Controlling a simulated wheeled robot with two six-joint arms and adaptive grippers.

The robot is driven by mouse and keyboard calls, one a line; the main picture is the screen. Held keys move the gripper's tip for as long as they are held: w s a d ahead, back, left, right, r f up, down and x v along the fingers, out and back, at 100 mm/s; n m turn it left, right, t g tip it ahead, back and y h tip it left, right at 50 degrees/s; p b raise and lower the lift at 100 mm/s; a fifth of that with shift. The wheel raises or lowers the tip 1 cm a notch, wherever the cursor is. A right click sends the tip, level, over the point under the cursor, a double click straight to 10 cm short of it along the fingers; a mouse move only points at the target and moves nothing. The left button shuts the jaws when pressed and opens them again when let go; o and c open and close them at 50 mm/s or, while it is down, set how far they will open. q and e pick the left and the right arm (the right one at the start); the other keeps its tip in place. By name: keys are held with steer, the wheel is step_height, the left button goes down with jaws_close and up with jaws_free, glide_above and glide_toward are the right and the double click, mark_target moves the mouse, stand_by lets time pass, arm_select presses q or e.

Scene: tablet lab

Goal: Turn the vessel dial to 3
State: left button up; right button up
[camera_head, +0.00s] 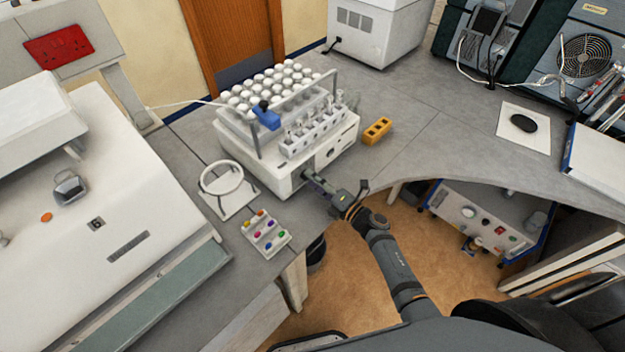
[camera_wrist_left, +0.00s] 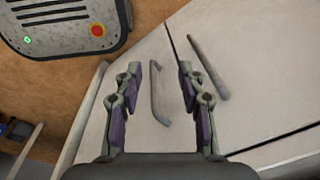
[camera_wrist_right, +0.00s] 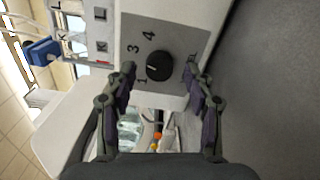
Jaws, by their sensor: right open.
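The vessel dial (camera_wrist_right: 158,66) is a round black knob on a grey plate in the right wrist view. Numerals 1, 3 and 4 show around it; a finger covers the spot between 1 and 3. A short pale mark on the knob points left, toward that covered spot. My right gripper (camera_wrist_right: 160,82) is open, its fingertips on either side of the dial and apart from it. My left gripper (camera_wrist_left: 158,72) is open and empty.
A white ring stand (camera_head: 222,205) and a rack of coloured caps (camera_head: 265,234) stand left of my right gripper. A yellow block (camera_head: 377,130) lies to the right. In the left wrist view, a grey handle (camera_wrist_left: 158,97) on a pale panel lies beyond the fingers.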

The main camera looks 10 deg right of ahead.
steer(key=v, duration=1.1)
